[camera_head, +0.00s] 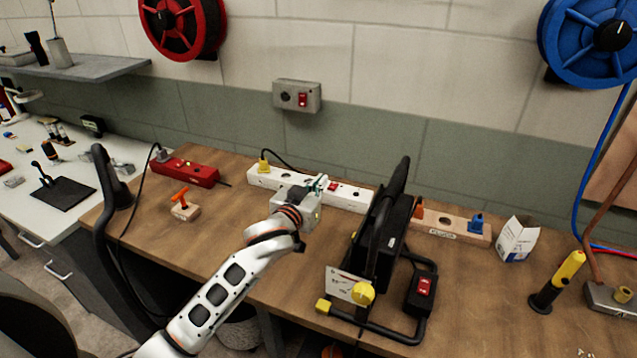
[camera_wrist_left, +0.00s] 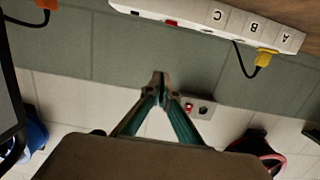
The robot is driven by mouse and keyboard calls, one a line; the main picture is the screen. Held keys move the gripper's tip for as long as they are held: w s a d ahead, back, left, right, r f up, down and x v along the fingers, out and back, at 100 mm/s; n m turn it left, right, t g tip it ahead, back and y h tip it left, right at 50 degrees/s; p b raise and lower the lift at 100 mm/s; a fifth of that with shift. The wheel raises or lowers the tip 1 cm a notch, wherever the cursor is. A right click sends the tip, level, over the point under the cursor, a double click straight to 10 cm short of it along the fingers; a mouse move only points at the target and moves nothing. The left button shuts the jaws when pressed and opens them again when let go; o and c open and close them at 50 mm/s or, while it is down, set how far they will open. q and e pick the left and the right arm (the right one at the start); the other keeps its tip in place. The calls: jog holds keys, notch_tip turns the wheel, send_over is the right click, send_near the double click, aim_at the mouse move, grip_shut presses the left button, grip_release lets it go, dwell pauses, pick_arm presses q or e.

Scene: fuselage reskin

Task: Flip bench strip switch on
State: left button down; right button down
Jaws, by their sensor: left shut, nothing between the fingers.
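A long white power strip (camera_head: 262,178) lies along the back of the wooden bench. It carries a red rocker switch (camera_head: 333,187), and a yellow plug (camera_head: 263,163) sits at its left end. In the left wrist view the strip (camera_wrist_left: 235,27) runs along the top, with sockets marked A, B and C and part of the red switch (camera_wrist_left: 172,23) showing. My left gripper (camera_head: 321,183) is shut and empty, just left of the switch in the head view. Its fingertips (camera_wrist_left: 160,84) appear apart from the strip. I cannot tell the switch's position. My right gripper is out of view.
A grey wall box (camera_head: 297,96) with a red switch hangs above. A wooden strip (camera_head: 447,224) lies right.

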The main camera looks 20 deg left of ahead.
pick_arm(q)
jog(key=shift+s+r, duration=0.2)
jog(key=shift+s, duration=0.25)
jog(key=shift+w+r, duration=0.1)
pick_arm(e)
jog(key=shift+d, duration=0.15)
pick_arm(q)
jog(key=g+b, duration=0.2)
jog(key=shift+w+a+g, duration=0.1)
jog(key=shift+a+g, duration=0.15)
jog(key=shift+g, duration=0.05)
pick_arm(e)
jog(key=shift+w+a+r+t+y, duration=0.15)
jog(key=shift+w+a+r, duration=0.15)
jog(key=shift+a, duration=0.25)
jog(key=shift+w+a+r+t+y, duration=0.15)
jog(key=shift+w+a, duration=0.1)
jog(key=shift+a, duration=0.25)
pick_arm(q)
jog(key=shift+w, duration=0.1)
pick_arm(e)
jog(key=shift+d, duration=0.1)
